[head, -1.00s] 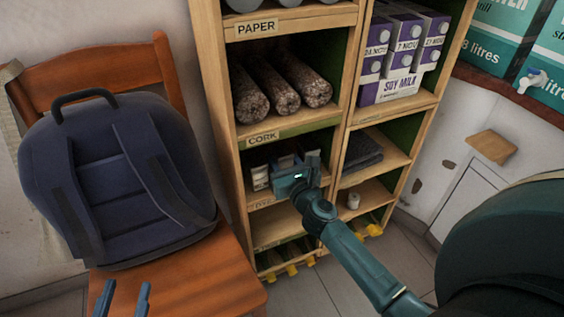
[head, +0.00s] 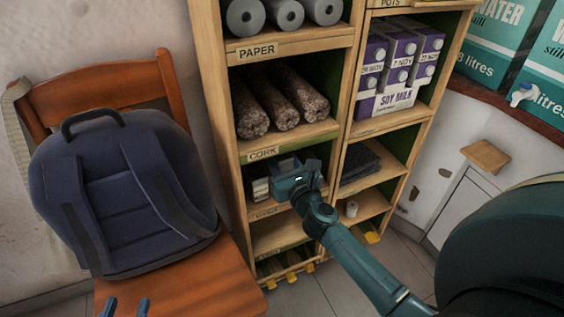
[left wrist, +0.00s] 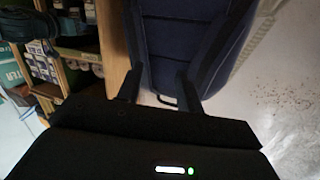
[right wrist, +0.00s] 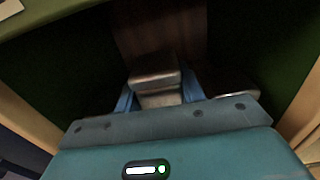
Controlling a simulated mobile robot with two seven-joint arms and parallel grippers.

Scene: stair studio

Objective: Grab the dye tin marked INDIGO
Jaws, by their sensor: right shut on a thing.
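My right gripper (head: 287,164) reaches into the compartment below the CORK label of the wooden shelf. In the right wrist view its blue fingers (right wrist: 160,92) are shut on a tin (right wrist: 156,76) with a metallic, brownish look. No marking on that tin is readable, so I cannot tell if it says INDIGO. Another dark tin (right wrist: 230,84) stands to the right of the fingers. In the head view pale tins (head: 260,189) stand left of the gripper. My left gripper (head: 125,305) is open and empty in front of the chair; its fingers show apart in the left wrist view (left wrist: 158,90).
The shelf's uprights (head: 337,150) and boards close in around my right gripper. Cork rolls (head: 282,98) lie above, SOY MILK cartons (head: 395,72) upper right, dark folded cloth (head: 360,162) to the right. A chair (head: 215,285) with a navy backpack (head: 115,190) stands left.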

